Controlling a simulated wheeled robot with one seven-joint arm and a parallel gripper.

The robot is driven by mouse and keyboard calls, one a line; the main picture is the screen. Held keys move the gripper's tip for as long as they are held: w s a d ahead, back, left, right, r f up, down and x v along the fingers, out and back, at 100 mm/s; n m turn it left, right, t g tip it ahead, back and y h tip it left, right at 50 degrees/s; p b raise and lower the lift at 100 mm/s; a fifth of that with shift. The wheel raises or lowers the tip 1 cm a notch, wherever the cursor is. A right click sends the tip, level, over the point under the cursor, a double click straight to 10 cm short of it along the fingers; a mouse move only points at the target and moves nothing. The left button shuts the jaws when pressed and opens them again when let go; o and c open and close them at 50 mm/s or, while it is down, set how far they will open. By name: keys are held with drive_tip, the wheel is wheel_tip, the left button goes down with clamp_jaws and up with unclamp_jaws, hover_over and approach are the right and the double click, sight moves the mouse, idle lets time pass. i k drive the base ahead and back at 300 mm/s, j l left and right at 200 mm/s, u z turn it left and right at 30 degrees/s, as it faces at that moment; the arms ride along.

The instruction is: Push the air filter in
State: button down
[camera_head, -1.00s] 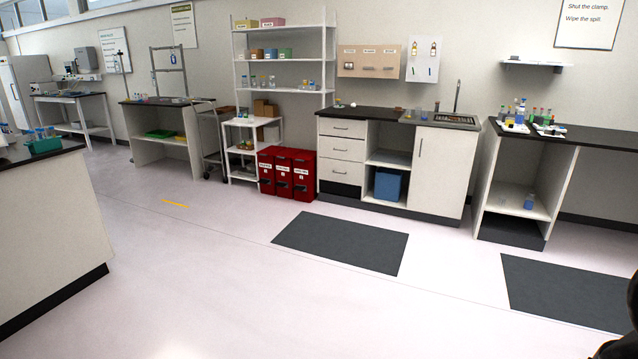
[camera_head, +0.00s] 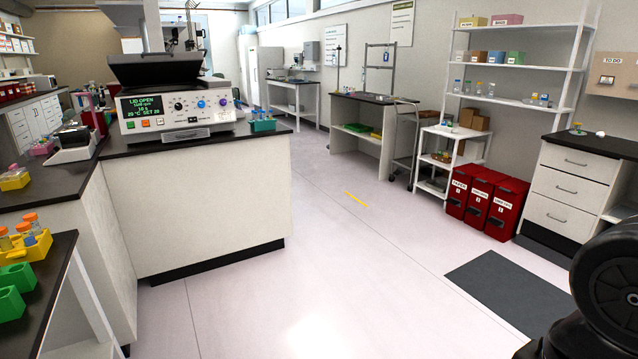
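A white and black benchtop machine (camera_head: 178,98) stands on the near left counter with its dark lid (camera_head: 165,68) raised. Its lit green display (camera_head: 142,106) reads "LID OPEN". A grey flat piece (camera_head: 186,134) shows low at the middle of its front; I cannot tell whether this is the air filter. No other part is clearly an air filter. My gripper is out of view. A black rounded part, likely of my arm, fills the lower right corner.
The counter (camera_head: 200,190) has a dark top and white sides. A teal tube rack (camera_head: 263,125) stands right of the machine. A nearer bench at lower left holds yellow and green racks (camera_head: 12,303). Open pale floor (camera_head: 330,260) lies centre; red bins (camera_head: 487,203) stand right.

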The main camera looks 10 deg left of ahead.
sight(169, 137)
drive_tip(key=i+j+u, duration=0.15)
drive_tip(key=i+u, duration=0.2)
drive_tip(key=i, duration=0.15)
drive_tip(key=i+u, duration=0.3)
drive_tip(key=i, duration=0.2)
drive_tip(key=i+u, duration=0.35)
drive_tip(key=i, duration=0.15)
drive_tip(key=i+j, duration=0.1)
drive_tip(key=i, duration=0.35)
drive_tip(key=i+j+z, duration=0.15)
drive_tip(key=i, duration=0.3)
drive_tip(key=i+j, duration=0.1)
drive_tip(key=i, duration=0.35)
drive_tip(key=i+j+z, duration=0.15)
drive_tip(key=i, duration=0.3)
drive_tip(key=i+j+z, duration=0.1)
drive_tip(key=i+j, duration=0.2)
drive_tip(key=i+j+z, duration=0.15)
drive_tip(key=i+j, duration=0.15)
drive_tip(key=j, duration=0.25)
drive_tip(key=i+j+z, duration=0.1)
drive_tip(key=i+j, duration=0.15)
drive_tip(key=j, duration=0.2)
